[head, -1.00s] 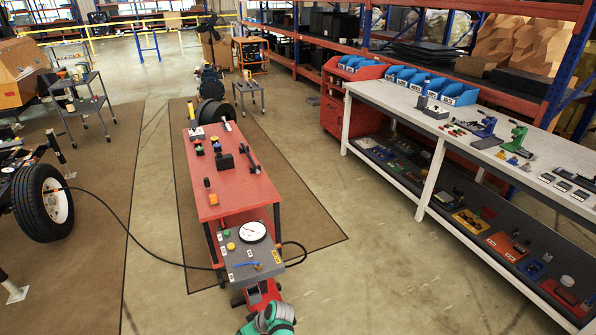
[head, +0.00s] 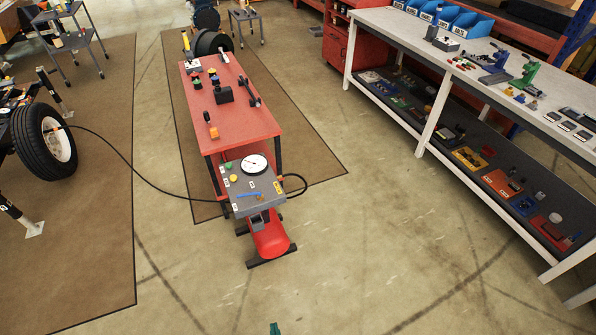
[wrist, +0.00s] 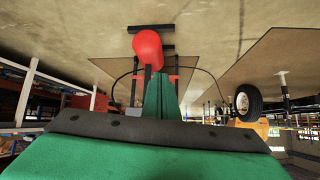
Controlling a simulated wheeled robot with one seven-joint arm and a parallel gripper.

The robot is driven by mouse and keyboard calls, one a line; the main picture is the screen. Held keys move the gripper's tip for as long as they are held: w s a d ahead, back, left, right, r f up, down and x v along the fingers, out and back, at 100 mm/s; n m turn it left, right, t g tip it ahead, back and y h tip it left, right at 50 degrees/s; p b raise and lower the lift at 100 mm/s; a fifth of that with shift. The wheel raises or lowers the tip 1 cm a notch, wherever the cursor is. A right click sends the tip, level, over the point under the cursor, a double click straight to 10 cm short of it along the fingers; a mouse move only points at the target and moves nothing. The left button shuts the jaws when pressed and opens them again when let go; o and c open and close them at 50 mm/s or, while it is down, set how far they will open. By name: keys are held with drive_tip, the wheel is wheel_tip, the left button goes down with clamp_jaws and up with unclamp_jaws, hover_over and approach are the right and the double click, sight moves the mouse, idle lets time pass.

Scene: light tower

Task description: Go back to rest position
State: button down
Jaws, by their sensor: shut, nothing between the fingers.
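My gripper (wrist: 160,97) is green and shows in the wrist view with its fingers together and nothing between them. In the head view only a small green tip of it (head: 275,328) shows at the bottom edge, over bare floor. It is apart from the red tank (head: 270,238) of the gauge unit, which stands farther ahead. The wrist view is upside down and shows the red tank (wrist: 148,50) beyond the fingers. Most of my arm is out of the head view.
A grey panel with a round gauge (head: 254,163) stands before a red table (head: 240,125). A black hose (head: 135,172) runs left to a wheel (head: 45,140). A long white workbench (head: 390,25) stands right. The floor in front is clear.

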drive_tip(key=s+d+r+t+h, duration=0.1)
drive_tip(key=s+r, duration=0.4)
drive_tip(key=r, duration=0.5)
drive_tip(key=s+d+r+m+t, duration=0.1)
drive_tip(key=s+d+r+t, duration=0.2)
drive_tip(key=s+r, duration=0.3)
drive_tip(key=s+d+r+m+t+h, duration=0.1)
drive_tip(key=s+r, duration=0.5)
drive_tip(key=r, duration=0.8)
drive_tip(key=d+t, duration=0.1)
drive_tip(key=d, duration=0.1)
drive_tip(key=shift+d+r+h, duration=0.25)
drive_tip(key=shift+d+h, duration=0.05)
drive_tip(key=shift+d, duration=0.05)
drive_tip(key=shift+w, duration=0.1)
